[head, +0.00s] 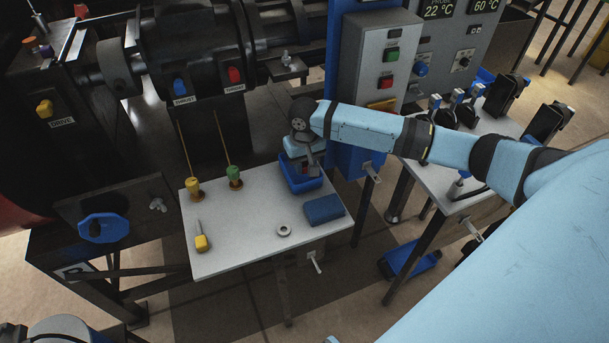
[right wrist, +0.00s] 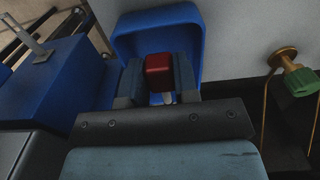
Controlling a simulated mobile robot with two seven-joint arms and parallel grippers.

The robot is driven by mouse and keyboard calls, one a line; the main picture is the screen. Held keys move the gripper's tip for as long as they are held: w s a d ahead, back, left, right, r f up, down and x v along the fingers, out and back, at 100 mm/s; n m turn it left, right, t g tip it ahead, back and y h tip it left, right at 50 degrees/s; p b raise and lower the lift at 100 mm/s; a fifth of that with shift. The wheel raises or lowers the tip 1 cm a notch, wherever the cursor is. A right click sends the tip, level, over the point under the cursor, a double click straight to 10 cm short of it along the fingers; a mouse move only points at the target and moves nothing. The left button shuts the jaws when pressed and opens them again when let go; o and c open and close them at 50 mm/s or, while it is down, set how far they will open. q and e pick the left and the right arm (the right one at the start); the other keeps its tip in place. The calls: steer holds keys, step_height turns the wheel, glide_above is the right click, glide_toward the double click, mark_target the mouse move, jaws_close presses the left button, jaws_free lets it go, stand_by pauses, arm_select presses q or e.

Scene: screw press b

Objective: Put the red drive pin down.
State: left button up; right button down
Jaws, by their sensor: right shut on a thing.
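The red drive pin (right wrist: 158,69) shows its red block-shaped head in the right wrist view, between the two dark fingers of my right gripper (right wrist: 159,84). My right gripper is shut on it. In the head view the right gripper (head: 306,169) points down at the small blue bin (head: 304,186) on the white table. The bin's walls (right wrist: 155,20) surround the far side of the pin and fingertips in the right wrist view. The pin's lower part is hidden, so I cannot tell whether it touches the bin floor. My left gripper is not in view.
On the white table (head: 255,235) stand a yellow-based rod (head: 193,188) and a green-based rod (head: 234,176). A yellow-handled tool (head: 201,243), a ring (head: 283,230) and a blue block (head: 324,209) lie nearer the front. A blue post (head: 365,178) rises close behind the bin.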

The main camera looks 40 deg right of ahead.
mark_target(304, 164)
step_height(304, 164, down, 4)
steer(key=shift+f, duration=0.2)
steer(key=c, duration=0.9)
jaws_free()
steer(key=shift+f, duration=0.1)
steer(key=shift+o, duration=0.2)
step_height(304, 164, up, 12)
steer(key=shift+r+p, duration=0.15)
steer(key=shift+p, duration=0.15)
